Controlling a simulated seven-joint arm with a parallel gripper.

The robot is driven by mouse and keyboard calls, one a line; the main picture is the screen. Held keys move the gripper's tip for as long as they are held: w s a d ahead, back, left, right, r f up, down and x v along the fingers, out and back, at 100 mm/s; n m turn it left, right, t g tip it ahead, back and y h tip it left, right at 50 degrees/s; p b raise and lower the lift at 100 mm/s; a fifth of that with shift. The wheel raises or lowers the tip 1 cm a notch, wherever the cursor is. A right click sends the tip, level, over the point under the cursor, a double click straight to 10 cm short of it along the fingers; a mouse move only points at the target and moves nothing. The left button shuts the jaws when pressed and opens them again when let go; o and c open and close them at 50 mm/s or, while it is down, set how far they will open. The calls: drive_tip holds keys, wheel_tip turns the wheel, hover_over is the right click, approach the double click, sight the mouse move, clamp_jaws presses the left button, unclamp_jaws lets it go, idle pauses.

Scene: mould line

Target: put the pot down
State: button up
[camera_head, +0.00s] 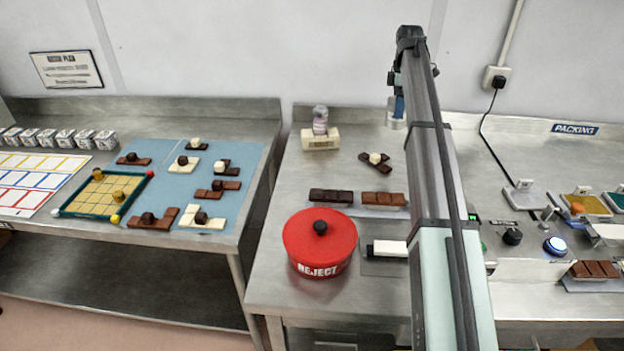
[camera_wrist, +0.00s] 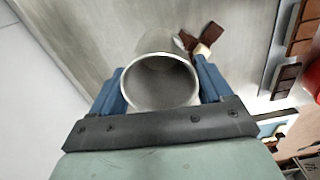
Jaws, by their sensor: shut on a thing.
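The pot is a small grey metal cylinder with an open top, and its rim and empty-looking inside (camera_wrist: 160,82) show in the wrist view. My gripper (camera_wrist: 160,88) is shut on it, with a blue finger at either side. In the head view the pot (camera_head: 397,122) shows at the back of the middle steel bench, left of my arm, below the blue fingers of my gripper (camera_head: 398,106). My arm hides part of it. I cannot tell whether its base touches the bench.
A brown-and-white chocolate piece (camera_head: 375,162) lies in front. Nearer are chocolate bars (camera_head: 331,196) and a red REJECT tub (camera_head: 320,245). Bare steel surrounds the pot; the wall is behind.

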drive_tip(key=s+a+f+n, duration=0.1)
drive_tip(key=s+a, duration=0.8)
drive_tip(key=a, duration=0.4)
drive_tip(key=s+a, duration=0.9)
drive_tip(key=a, duration=0.5)
drive_tip(key=f, duration=0.9)
drive_tip(key=shift+d, duration=0.25)
drive_tip(key=shift+f, duration=0.2)
drive_tip(key=o, duration=1.1)
drive_tip(key=shift+r, duration=0.1)
wheel_tip(320, 180, up, 12)
drive_tip(key=shift+r, duration=0.1)
